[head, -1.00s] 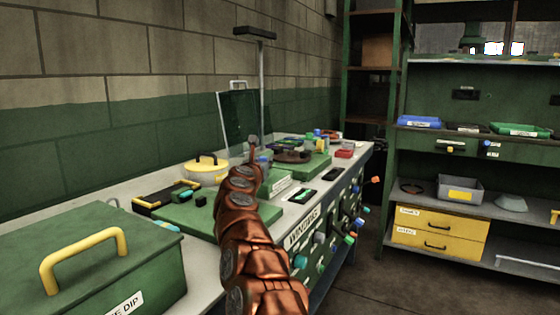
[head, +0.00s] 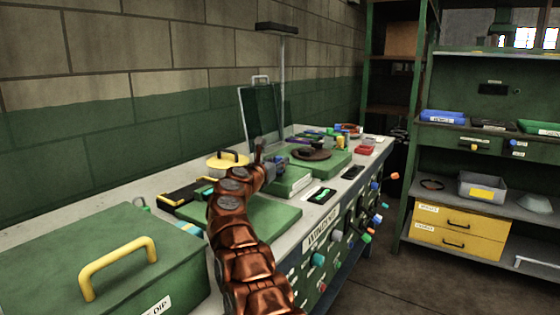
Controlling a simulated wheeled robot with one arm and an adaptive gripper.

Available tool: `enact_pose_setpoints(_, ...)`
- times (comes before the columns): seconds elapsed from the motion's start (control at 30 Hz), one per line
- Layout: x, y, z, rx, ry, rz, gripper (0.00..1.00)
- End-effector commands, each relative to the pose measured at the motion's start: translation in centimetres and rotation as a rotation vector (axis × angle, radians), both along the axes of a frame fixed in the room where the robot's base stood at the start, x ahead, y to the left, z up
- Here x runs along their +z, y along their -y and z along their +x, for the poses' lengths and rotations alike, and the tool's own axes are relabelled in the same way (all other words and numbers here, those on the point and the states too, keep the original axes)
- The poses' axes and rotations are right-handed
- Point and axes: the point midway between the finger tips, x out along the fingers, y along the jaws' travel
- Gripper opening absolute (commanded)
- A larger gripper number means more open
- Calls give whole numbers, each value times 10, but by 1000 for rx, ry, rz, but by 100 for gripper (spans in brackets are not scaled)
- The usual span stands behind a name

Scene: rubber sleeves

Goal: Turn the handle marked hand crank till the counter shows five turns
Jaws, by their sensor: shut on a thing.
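My copper-coloured arm reaches over the bench to my gripper (head: 274,166), which is small and partly hidden behind my wrist. It is at the left end of a green box (head: 292,181) with a white label, and seems shut on the hand crank handle there. The handle itself is hidden, and its marking cannot be read. A dark round disc (head: 312,154) lies on a green base just behind and to the right.
A green lidded box (head: 190,275) with a yellow handle fills the near left of the bench (head: 190,180). A yellow-lidded pot (head: 228,163) and a clear upright panel (head: 262,115) stand behind my arm. Coloured knobs (head: 318,260) stick out from the bench front. Shelves stand right.

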Motion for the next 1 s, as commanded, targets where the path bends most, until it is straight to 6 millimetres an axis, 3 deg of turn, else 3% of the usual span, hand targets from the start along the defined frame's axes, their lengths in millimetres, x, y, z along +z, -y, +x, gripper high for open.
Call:
enact_pose_setpoints(0.33,-3,3,1,-6,-4,0,0)
enact_pose_setpoints(0.37,-3,3,1,-6,-4,0,29)
enact_pose_setpoints(0.6,-2,1,0,-4,-3,0,54)
enact_pose_setpoints(1.0,-2,1,0,5,-1,0,54)
